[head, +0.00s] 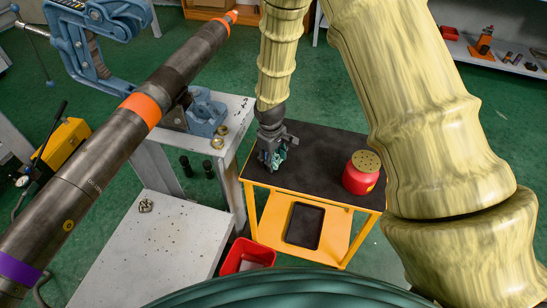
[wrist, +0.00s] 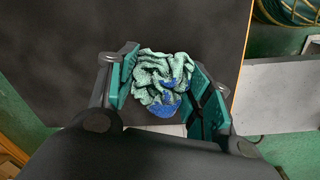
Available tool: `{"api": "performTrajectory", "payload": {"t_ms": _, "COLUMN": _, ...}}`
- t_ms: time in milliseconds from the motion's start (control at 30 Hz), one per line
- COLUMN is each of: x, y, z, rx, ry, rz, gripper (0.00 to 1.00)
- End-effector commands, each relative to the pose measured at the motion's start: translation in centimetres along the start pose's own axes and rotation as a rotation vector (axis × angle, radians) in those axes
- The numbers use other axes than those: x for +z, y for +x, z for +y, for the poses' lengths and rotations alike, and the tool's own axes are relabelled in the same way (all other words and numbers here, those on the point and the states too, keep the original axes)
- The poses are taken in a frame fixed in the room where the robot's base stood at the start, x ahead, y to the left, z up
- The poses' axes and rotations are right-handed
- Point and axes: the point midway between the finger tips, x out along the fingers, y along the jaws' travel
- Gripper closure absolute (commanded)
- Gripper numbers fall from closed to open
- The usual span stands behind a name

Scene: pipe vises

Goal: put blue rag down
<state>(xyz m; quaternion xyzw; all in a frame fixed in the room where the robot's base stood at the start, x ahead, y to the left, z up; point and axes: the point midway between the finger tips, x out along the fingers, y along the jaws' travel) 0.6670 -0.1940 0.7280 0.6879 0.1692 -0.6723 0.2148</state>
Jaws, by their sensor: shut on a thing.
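The blue rag (wrist: 163,82) is a crumpled cloth, pale green with blue patches, between the fingers in the wrist view. My gripper (wrist: 164,78) is shut on it, with one teal-padded finger on each side. In the head view my gripper (head: 272,157) points down over the left part of a dark-topped cart (head: 318,150) with a yellow frame. A small bit of the rag (head: 279,157) shows among the fingers there; the rest is hidden. I cannot tell whether the rag touches the cart top.
A red can (head: 361,181) with a perforated lid stands on the cart's right side. A black tray (head: 304,226) lies on its lower shelf. A red bin (head: 240,258) stands in front. A large dark pipe (head: 95,170) crosses the left. The cart's middle is clear.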

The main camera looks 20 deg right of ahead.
Motion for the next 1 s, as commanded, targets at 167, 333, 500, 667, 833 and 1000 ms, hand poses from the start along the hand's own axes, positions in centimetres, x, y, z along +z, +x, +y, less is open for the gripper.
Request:
{"api": "performTrajectory", "payload": {"t_ms": 167, "x": 0.21, "y": 0.98, "z": -0.24, "rx": -0.003, "ry": -0.001, "rz": -0.004, "gripper": 0.71}}
{"api": "performTrajectory", "payload": {"t_ms": 333, "x": 0.31, "y": 1.35, "z": -0.29, "rx": -0.004, "ry": -0.001, "rz": -0.006, "gripper": 0.34}}
{"api": "performTrajectory", "payload": {"t_ms": 500, "x": 0.33, "y": 1.31, "z": -0.29, "rx": -0.004, "ry": 0.000, "rz": -0.006, "gripper": 0.28}}
{"api": "performTrajectory", "payload": {"t_ms": 667, "x": 0.30, "y": 1.17, "z": -0.26, "rx": -0.004, "ry": 0.000, "rz": -0.006, "gripper": 0.28}}
{"api": "performTrajectory", "payload": {"t_ms": 833, "x": 0.27, "y": 1.06, "z": -0.24, "rx": -0.003, "ry": 0.000, "rz": -0.005, "gripper": 0.28}}
{"api": "performTrajectory", "payload": {"t_ms": 1000, "x": 0.23, "y": 0.70, "z": -0.18, "rx": -0.003, "ry": 0.000, "rz": -0.004, "gripper": 0.28}}
